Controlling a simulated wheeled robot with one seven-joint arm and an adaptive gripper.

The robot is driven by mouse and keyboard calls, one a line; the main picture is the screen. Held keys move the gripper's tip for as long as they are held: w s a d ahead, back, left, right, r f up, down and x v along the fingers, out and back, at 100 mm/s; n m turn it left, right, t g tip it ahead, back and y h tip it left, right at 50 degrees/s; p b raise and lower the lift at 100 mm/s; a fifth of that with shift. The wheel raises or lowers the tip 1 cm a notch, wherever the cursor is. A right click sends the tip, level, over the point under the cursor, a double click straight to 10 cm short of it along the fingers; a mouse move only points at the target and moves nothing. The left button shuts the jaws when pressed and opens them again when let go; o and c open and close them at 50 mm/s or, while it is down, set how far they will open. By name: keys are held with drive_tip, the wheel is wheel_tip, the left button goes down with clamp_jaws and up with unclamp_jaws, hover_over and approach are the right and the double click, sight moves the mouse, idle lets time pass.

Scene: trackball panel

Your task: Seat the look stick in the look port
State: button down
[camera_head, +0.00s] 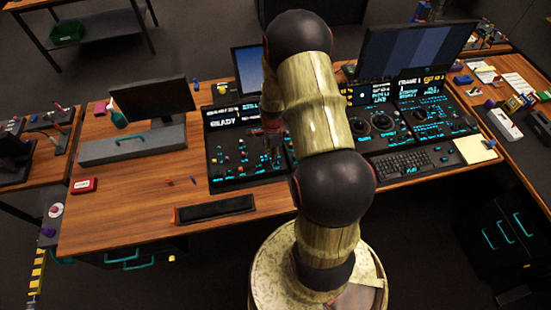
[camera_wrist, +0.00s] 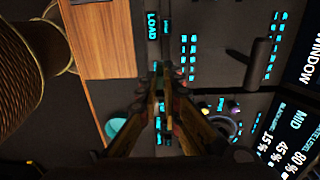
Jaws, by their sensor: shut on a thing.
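My gripper (camera_wrist: 160,88) is in the middle of the wrist view, its two fingers closed together over the dark control panel (camera_wrist: 215,75). It is shut on a small dark piece between the fingertips, which I take to be the look stick; its lower end is hard to make out. In the head view my arm covers most of the gripper, and only a reddish-dark part of it (camera_head: 268,130) shows above the left console (camera_head: 228,172). I cannot pick out the look port; it may be under the fingers. A slot labelled LOAD (camera_wrist: 152,26) lies just beyond the fingertips.
A trackball-like knob (camera_wrist: 222,122) is right of the fingers. A dark raised block (camera_wrist: 259,64) stands further right. In the head view, a monitor (camera_head: 150,100), a dark tray (camera_head: 214,209) and a keyboard (camera_head: 402,164) occupy the wooden desk (camera_head: 120,220). The desk's left front is mostly clear.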

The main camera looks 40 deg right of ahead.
drive_tip(key=shift+w+d+f, duration=0.1)
drive_tip(key=shift+d+f, duration=0.85)
drive_tip(key=shift+f, duration=0.2)
wheel_tip(320, 180, down, 3)
drive_tip(key=shift+r, duration=0.1)
drive_tip(key=c, duration=2)
unclamp_jaws()
